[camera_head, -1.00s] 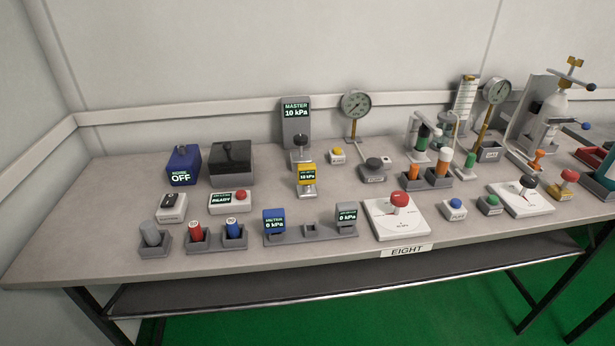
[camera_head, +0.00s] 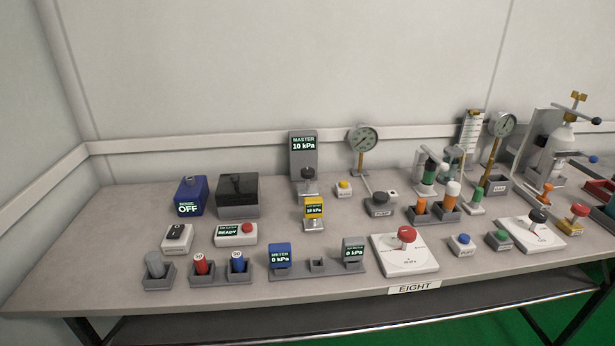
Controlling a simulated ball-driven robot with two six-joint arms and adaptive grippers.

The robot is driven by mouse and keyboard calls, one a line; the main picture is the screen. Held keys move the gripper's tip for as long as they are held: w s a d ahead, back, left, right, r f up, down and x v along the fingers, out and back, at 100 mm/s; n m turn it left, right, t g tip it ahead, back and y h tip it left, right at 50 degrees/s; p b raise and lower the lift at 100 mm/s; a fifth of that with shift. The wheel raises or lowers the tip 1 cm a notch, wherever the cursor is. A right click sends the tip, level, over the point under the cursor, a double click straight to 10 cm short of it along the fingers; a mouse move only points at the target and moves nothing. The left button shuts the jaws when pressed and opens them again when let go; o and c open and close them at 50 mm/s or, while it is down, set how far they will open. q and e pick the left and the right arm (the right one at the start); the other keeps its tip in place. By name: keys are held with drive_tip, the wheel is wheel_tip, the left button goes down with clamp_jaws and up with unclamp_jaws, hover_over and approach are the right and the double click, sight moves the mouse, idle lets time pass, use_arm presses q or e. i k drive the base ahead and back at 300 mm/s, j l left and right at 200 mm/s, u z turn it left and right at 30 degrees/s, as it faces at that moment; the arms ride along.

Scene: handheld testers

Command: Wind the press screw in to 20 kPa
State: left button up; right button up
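The master display (camera_head: 303,144) stands upright at the back of the bench and reads 10 kPa. A dark round knob (camera_head: 307,174) sits at its foot; I cannot tell for certain whether this is the press screw. A yellow tester (camera_head: 314,207) stands just in front of it and also appears to read 10 kPa. A blue meter (camera_head: 280,255) and a grey meter (camera_head: 353,254) sit in a grey rack in front, each reading 0 kPa. A red knob (camera_head: 406,234) stands on a white scale plate (camera_head: 390,262). Neither gripper is in view.
A blue box (camera_head: 189,196) reading OFF and a black box (camera_head: 238,196) stand at left. Grey, red and blue cylinders sit in holders at front left. Gauges (camera_head: 363,138), small buttons and a bottle stand crowd the right. Bare bench (camera_head: 100,225) lies at far left.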

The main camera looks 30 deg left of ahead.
sight(306, 173)
drive_tip(key=i+l, duration=0.15)
drive_tip(key=l, duration=0.15)
drive_tip(key=i+l+u, duration=0.1)
drive_tip(key=l+u, duration=0.15)
drive_tip(key=u, duration=0.15)
drive_tip(key=l+u, duration=0.35)
drive_tip(key=i+l+u, duration=0.1)
drive_tip(key=u, duration=0.3)
